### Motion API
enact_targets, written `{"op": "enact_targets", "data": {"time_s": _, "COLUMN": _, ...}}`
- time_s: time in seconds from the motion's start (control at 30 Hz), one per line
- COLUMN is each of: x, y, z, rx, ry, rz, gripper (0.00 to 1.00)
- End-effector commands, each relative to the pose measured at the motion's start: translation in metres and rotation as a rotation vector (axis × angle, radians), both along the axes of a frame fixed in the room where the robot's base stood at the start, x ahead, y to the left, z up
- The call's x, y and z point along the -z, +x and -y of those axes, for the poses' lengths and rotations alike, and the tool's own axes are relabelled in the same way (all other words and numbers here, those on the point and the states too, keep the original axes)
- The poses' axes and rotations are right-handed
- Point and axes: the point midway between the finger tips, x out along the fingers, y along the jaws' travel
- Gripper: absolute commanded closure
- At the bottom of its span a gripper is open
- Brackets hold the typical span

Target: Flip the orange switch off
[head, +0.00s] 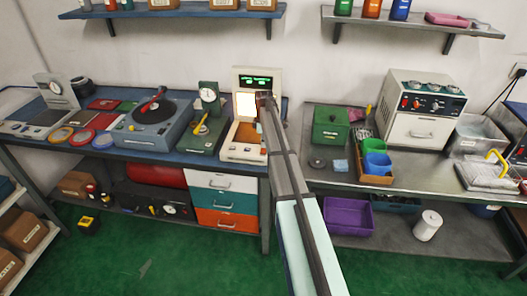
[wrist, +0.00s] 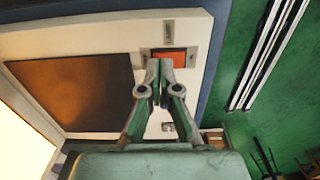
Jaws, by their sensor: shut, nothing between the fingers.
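The orange switch (wrist: 177,57) shows in the wrist view as an orange-red rectangle in a dark frame on the cream panel of a device (wrist: 215,35). My gripper (wrist: 159,78) is shut and empty. Its fingertips are just below the switch in the picture and overlap its lower left edge; I cannot tell whether they touch it. In the head view the cream device (head: 240,147) stands at the right end of the blue bench, with a lit screen and a green display.
A dark brown plate (wrist: 80,90) lies left of the switch on the panel. In the head view a green scale-like device (head: 205,135) stands close on the left. A green box (head: 331,124) stands on the metal bench to the right, past a gap.

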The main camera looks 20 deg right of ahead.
Motion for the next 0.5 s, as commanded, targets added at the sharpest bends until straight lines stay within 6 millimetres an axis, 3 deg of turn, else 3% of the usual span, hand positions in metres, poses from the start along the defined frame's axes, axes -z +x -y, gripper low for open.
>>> {"op": "enact_targets", "data": {"time_s": 0.5, "x": 0.0074, "y": 0.0001, "z": 0.0001, "rx": 0.0, "ry": 0.0, "rz": 0.0, "gripper": 1.0}}
